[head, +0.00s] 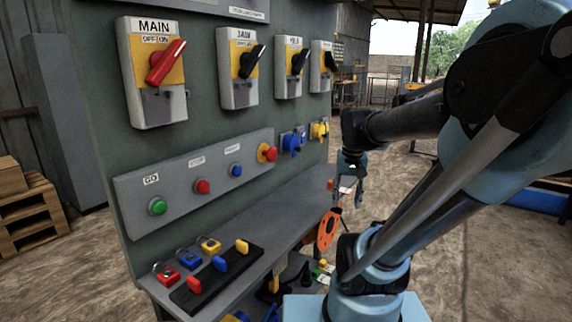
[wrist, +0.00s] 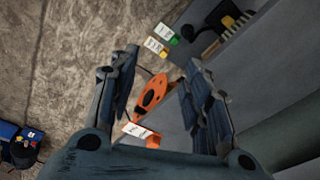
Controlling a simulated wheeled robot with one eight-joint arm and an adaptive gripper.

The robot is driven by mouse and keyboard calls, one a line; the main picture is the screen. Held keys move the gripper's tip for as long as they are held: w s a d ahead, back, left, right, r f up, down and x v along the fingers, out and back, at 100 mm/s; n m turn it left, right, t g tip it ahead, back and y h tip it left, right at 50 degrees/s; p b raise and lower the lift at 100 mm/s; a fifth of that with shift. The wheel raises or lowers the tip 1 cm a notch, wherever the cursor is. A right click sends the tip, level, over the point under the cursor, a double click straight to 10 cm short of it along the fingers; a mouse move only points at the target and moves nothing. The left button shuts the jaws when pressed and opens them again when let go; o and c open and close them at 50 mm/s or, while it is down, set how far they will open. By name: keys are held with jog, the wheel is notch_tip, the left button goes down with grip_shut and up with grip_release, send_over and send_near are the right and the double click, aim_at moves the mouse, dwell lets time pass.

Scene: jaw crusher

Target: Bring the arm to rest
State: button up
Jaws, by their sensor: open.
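My gripper (head: 357,190) hangs at the end of my arm beside the right end of the panel's shelf. In the wrist view its two fingers (wrist: 158,72) stand wide apart with a clear gap. An orange plate with dark holes (wrist: 152,96) shows between the fingers; I cannot tell how far beyond them it lies. The same orange plate (head: 327,230) shows in the head view at the shelf's edge, below my gripper. A white tag with an orange end (wrist: 138,131) shows near the gripper's base. My arm reaches in from the right, bent.
The grey panel (head: 205,125) carries a red-handled MAIN switch (head: 166,62), more switches and a button box (head: 195,185). The shelf (head: 285,205) holds coloured padlocks (head: 190,260) at its near end. Pallets (head: 28,212) stand at left. Open floor (head: 455,255) lies at right.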

jog(key=s+f+n, duration=0.2)
jog(key=s+f, duration=0.6)
jog(key=shift+s+f+t, duration=0.15)
jog(key=shift+s+t, duration=0.15)
jog(key=shift+s, duration=0.1)
jog(key=shift+w+f, duration=0.2)
jog(key=shift+w, duration=0.25)
